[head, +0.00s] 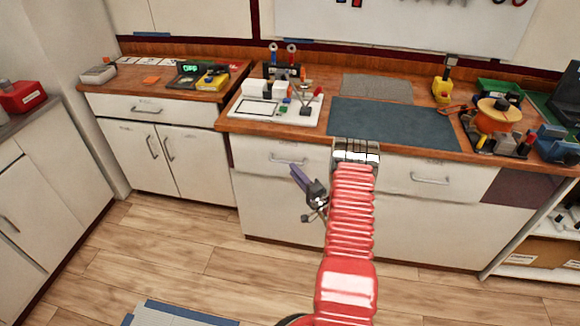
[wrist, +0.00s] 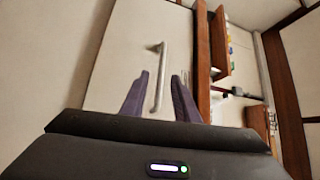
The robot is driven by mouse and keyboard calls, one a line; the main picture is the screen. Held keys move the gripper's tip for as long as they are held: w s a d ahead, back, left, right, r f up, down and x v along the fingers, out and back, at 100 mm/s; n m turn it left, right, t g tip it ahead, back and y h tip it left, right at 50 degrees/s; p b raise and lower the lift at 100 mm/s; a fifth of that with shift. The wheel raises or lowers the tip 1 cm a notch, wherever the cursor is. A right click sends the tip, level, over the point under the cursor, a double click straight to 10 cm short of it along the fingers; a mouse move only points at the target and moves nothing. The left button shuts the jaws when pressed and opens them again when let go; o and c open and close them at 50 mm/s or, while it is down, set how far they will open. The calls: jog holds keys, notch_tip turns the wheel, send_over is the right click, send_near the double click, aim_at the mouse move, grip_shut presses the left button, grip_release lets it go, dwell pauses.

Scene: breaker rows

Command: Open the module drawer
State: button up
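The cream drawer front (head: 262,150) under the wooden counter, left of my arm, has a bar handle (head: 288,160) and looks shut. No label is readable, so I cannot tell by name whether it is the module drawer. My gripper (head: 298,172) is just below that handle in the head view, one purple finger plain. In the wrist view a drawer front (wrist: 125,55) fills the middle. Its handle (wrist: 159,75) lies between my two spread fingers (wrist: 160,75), with gaps on both sides. Contact does not show. My gripper is open and empty.
The wooden counter edge (head: 270,130) runs just above the drawers; it is close on the right in the wrist view (wrist: 203,75). Another drawer handle (head: 430,180) is right of my arm. A white tray (head: 262,110) with parts stands above. The floor in front is mostly clear.

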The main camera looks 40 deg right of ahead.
jog(key=w, duration=0.4)
jog(key=shift+w+d+r, duration=0.2)
jog(key=shift+d+r, duration=0.05)
jog(key=shift+r, duration=0.05)
jog(key=shift+c, duration=0.7)
grip_shut()
jog(key=shift+d, duration=0.1)
